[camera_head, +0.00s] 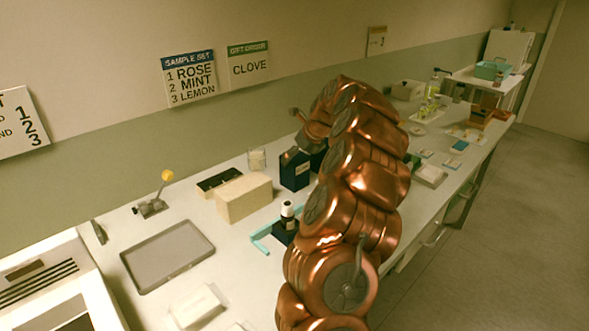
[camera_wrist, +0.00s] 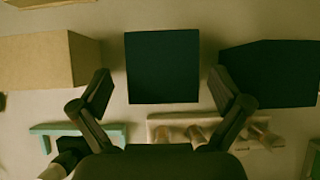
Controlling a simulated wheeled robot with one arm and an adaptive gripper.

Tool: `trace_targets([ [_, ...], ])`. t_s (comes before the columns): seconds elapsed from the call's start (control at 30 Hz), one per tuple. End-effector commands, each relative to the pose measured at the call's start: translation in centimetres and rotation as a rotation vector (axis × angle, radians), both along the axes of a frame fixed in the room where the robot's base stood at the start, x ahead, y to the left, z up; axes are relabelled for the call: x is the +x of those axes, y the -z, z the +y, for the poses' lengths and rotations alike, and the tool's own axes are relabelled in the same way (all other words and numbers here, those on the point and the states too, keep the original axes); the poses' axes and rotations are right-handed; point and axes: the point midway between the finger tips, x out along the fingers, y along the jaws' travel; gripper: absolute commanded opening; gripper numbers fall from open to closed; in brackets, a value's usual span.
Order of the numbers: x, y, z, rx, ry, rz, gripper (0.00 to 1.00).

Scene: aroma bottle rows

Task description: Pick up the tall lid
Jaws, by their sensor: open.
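A dark blue, box-shaped piece (camera_wrist: 162,67) lies ahead of my gripper (camera_wrist: 160,80) in the wrist view, lined up between its spread fingers. My gripper is open and empty, with a finger to either side of this piece's near part and gaps between. A second dark box-shaped piece (camera_wrist: 275,72) is to the right of the right finger. In the head view one dark blue box shape (camera_head: 293,173) stands on the bench, and another is partly hidden behind my arm. I cannot tell for sure which of these is the tall lid.
A tan block (camera_head: 243,197) stands left of the dark pieces. A dark bottle with a white top (camera_head: 287,215) stands by a teal bracket (camera_head: 261,243). A grey tray (camera_head: 167,255) lies at front left.

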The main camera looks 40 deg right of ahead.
Motion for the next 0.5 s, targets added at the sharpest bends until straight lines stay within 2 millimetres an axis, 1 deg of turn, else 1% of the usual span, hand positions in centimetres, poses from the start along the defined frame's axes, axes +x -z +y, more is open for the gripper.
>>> trace_targets([
  [0.17,0.9,1.1,-0.2,0.000,0.000,0.000,1.00],
  [0.4,2.4,3.8,-0.3,0.001,-0.002,0.003,1.00],
  [0.5,2.6,4.2,-0.3,0.000,-0.002,0.001,1.00],
])
